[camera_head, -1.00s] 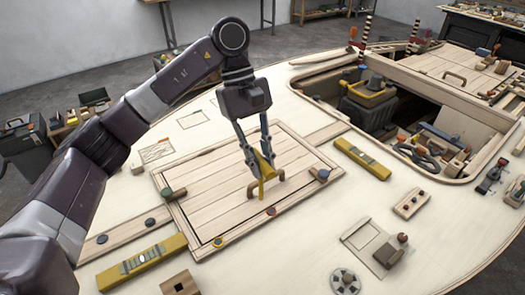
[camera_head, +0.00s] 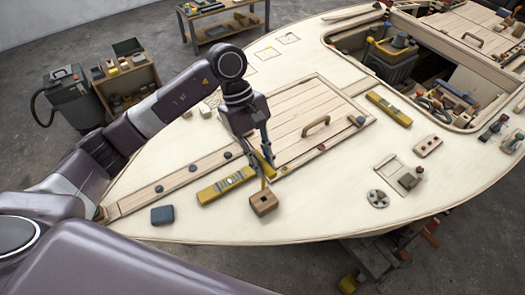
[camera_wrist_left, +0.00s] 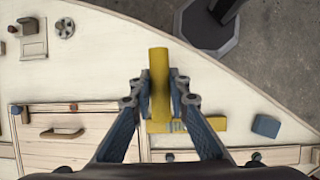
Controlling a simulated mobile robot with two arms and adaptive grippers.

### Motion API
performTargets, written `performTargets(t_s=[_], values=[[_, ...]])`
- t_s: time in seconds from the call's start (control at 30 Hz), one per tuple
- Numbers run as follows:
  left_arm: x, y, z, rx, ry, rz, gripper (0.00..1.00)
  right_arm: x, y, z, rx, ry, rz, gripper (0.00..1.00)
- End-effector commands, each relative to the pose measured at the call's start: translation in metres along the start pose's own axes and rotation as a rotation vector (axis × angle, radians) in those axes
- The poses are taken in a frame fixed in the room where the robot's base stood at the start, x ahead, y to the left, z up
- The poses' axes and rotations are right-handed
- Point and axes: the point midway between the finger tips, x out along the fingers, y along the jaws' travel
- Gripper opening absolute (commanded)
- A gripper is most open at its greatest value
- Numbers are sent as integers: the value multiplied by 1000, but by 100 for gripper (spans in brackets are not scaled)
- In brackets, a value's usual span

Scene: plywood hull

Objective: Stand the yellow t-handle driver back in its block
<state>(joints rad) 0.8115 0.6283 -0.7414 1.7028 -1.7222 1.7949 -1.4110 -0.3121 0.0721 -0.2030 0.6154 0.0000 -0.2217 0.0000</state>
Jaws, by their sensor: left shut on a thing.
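My left gripper (camera_head: 264,156) is shut on the yellow t-handle driver (camera_head: 262,163). The driver's shaft points down toward a small wooden block (camera_head: 263,204) on the pale deck. The shaft's lower end meets the block's top in the picture; I cannot tell whether it is in the hole or just above it. In the left wrist view the driver's yellow handle (camera_wrist_left: 159,80) sits between both fingertips (camera_wrist_left: 159,95), and the block cannot be made out there. My right gripper is not in view.
A yellow spirit level (camera_head: 226,186) lies just left of the block, and another (camera_head: 388,108) lies farther right. A hatch panel with a wooden handle (camera_head: 316,125) is behind. A blue box (camera_head: 162,215) lies left.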

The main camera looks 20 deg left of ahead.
Motion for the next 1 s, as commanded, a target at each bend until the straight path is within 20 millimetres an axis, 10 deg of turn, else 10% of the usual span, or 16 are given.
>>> performTargets(t_s=[1.0], values=[[49, -4, -22, 0, 0, 2, 0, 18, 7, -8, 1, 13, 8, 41]])
